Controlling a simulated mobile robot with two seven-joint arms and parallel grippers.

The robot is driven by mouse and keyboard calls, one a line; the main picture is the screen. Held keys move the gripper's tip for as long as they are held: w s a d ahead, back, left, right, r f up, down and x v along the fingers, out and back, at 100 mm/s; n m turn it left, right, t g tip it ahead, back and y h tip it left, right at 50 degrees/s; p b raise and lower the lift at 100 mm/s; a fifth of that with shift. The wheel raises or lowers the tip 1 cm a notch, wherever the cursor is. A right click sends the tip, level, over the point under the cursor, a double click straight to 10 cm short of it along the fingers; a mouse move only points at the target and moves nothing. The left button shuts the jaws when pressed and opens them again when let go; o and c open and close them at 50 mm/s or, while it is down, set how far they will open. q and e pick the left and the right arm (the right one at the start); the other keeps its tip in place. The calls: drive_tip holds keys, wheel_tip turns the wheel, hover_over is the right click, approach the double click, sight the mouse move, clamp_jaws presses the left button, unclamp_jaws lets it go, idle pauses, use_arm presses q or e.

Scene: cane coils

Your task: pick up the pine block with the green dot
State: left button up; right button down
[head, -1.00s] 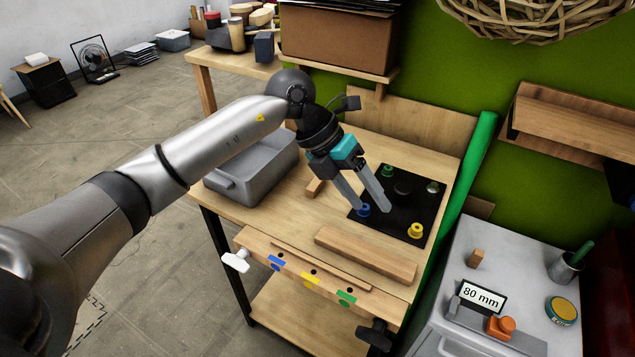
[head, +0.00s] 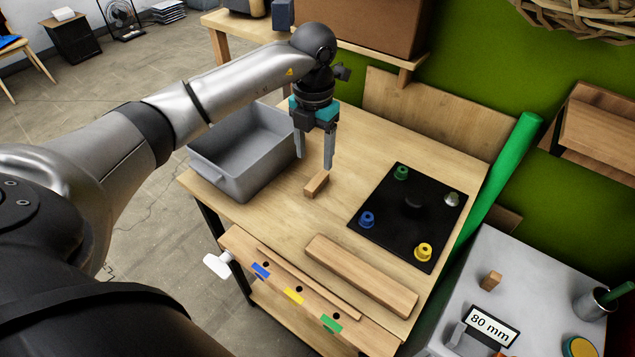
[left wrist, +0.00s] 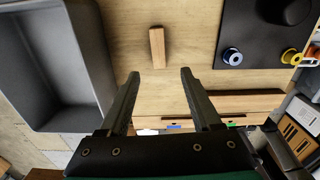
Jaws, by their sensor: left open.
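A small pine block (head: 316,185) lies on the wooden workbench between the grey bin and the black mat. It also shows in the left wrist view (left wrist: 157,47), just beyond and between the fingertips. No green dot can be made out on it. A second small wooden block (head: 491,281) stands upright on the grey cabinet at the right; no dot shows on it either. My left gripper (head: 314,163) is open and empty, pointing down above the bench block, apart from it. The left wrist view shows its two spread fingers (left wrist: 160,73). My right gripper is not in view.
The grey bin (head: 196,163) stands left of the block. The black mat (head: 385,220) with several coloured knobs lies to the right. A long wooden bar (head: 360,274) lies near the front edge. An 80 mm sign (head: 491,325) stands on the grey cabinet (head: 535,275).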

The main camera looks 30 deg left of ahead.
sight(315, 181)
use_arm(q)
drive_tip(key=shift+f, duration=0.9)
drive_tip(key=shift+w+f, duration=0.1)
drive_tip(key=shift+f, duration=0.8)
drive_tip(key=f, duration=0.4)
drive_tip(key=shift+w+a+f+b, duration=0.1)
drive_tip(key=shift+w+f+b, duration=0.15)
drive_tip(key=shift+f+b, duration=0.1)
clamp_jaws()
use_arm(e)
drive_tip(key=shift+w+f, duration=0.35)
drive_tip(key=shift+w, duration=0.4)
